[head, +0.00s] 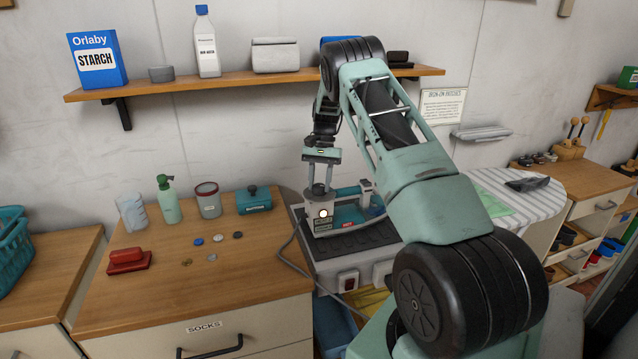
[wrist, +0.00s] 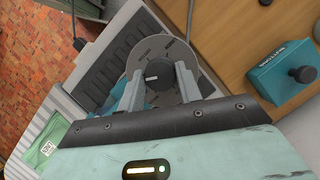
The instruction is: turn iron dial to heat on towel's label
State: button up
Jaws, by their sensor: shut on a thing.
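The teal and grey iron (head: 348,213) sits on a dark ribbed rest on the counter, with a small lit lamp on its front. Its dial (wrist: 158,72), a dark knob with a pale mark on a round grey plate, shows in the wrist view between the two fingers. My gripper (head: 319,184) points down over the iron and is shut on the dial; it also shows in the wrist view (wrist: 159,86). The green towel (head: 492,203) lies on the striped ironing board. Its white label (wrist: 47,147) shows in the wrist view, too small to read.
A grey cord (head: 284,253) runs left of the rest. The wooden counter (head: 130,300) holds a teal button box (head: 254,200), a cup (head: 208,199), a green pump bottle (head: 167,199) and loose buttons. A shelf (head: 150,88) is on the wall behind.

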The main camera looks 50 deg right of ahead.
jog(key=m+t, duration=0.1)
jog(key=m, duration=0.2)
jog(key=shift+s+d+m, duration=0.1)
jog(key=shift+s+m, duration=0.05)
jog(key=shift+m, duration=0.25)
jog(key=m+t, duration=0.1)
jog(key=m, duration=0.2)
jog(key=shift+s+m+t, duration=0.1)
jog(key=shift+m+t, duration=0.2)
jog(key=shift+t, duration=0.1)
jog(key=m+t, duration=0.1)
jog(key=m, duration=0.2)
jog(key=m+t, duration=0.1)
jog(key=m, duration=0.2)
jog(key=shift+s+h, duration=0.2)
jog(key=shift+h, duration=0.2)
jog(key=m, duration=0.3)
jog(key=m+t+h, duration=0.1)
jog(key=m, duration=0.1)
jog(key=shift+a+m+h, duration=0.2)
jog(key=shift+m+h, duration=0.1)
jog(key=shift+m, duration=0.1)
jog(key=shift+a+m+t+h+p, duration=0.15)
jog(key=shift+m+h+p, duration=0.3)
jog(key=shift+m, duration=0.65)
jog(key=shift+d+m+t+h+p, duration=0.15)
jog(key=shift+m+h+p, duration=0.25)
jog(key=shift+m, duration=0.7)
jog(key=o, duration=1)
jog(key=shift+a, duration=0.1)
